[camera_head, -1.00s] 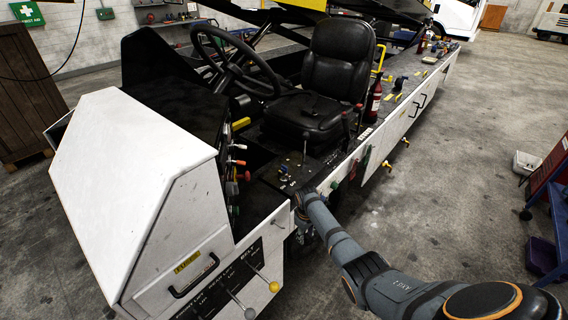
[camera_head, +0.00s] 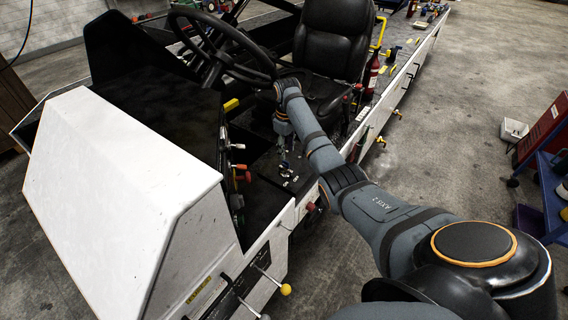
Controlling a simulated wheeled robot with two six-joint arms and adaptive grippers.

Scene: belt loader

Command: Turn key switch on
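The belt loader's black control console (camera_head: 262,190) lies beside the driver's seat (camera_head: 332,45), with several small knobs and switches on its top. I cannot single out the key switch among these small controls. My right arm reaches in from the right across the loader's side. My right gripper (camera_head: 284,150) points down just above the console, in front of the seat. It is small and dark against the console, so I cannot tell whether its fingers are open or touch anything. My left gripper is not in view.
The steering wheel (camera_head: 222,47) stands left of my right wrist. Coloured levers (camera_head: 240,172) stick out from the dash. A white hood (camera_head: 115,195) fills the left front. A red extinguisher (camera_head: 371,75) stands right of the seat.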

